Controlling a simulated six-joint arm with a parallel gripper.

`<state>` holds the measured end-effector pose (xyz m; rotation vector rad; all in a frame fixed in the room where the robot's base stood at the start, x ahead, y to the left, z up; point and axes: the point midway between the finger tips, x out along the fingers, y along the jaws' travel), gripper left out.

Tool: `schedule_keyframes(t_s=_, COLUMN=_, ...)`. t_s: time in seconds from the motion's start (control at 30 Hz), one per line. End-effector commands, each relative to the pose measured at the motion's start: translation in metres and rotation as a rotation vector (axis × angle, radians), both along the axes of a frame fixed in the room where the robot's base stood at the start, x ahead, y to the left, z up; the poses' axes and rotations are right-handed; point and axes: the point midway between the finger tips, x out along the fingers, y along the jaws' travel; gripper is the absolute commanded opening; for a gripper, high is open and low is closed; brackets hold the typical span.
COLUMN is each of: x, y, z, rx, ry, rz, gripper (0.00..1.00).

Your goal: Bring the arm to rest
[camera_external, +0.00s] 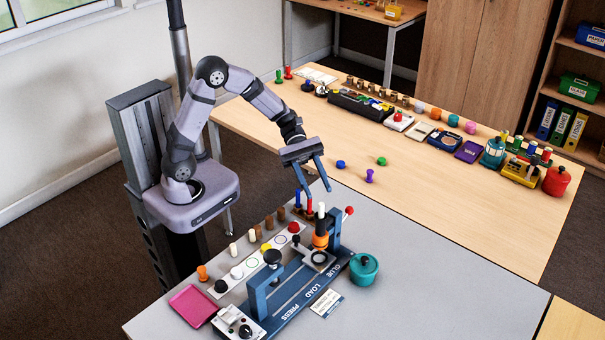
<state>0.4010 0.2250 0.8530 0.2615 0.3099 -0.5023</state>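My gripper (313,178) hangs at the end of my arm, above the back of the grey table and near the front edge of the wooden table. Its two blue fingers point down and are spread apart. I see nothing held between them. The fingertips are above and close to the red and white pegs at the back of the press fixture (292,285). Whether they touch anything is hard to tell, but they appear clear of it.
The grey table (440,285) has free room on the right. A teal pot (363,268) stands beside the fixture, and a pink tray (194,305) lies at left. The wooden table (440,200) bears loose blue, green and purple pieces (370,176) and a row of items along its back.

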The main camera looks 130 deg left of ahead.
Motion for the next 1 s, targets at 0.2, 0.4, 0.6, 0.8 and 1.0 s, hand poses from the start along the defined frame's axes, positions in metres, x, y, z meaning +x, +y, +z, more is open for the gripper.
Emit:
schedule_keyframes(t_s=0.2, x=-0.014, y=-0.134, z=0.019, rx=0.255, ry=0.117, rz=-0.512, gripper=0.37)
schedule_keyframes(t_s=0.4, x=-0.066, y=-0.202, z=0.026, rx=0.617, ry=0.17, rz=-1.013, gripper=0.37)
schedule_keyframes(t_s=0.6, x=-0.109, y=-0.223, z=0.047, rx=1.008, ry=0.087, rz=-1.51, gripper=0.37)
schedule_keyframes(t_s=0.8, x=-0.122, y=-0.224, z=0.071, rx=1.327, ry=-0.079, rz=-1.886, gripper=0.37)
schedule_keyframes(t_s=1.0, x=-0.121, y=-0.226, z=0.083, rx=1.49, ry=-0.201, rz=-2.068, gripper=0.37)
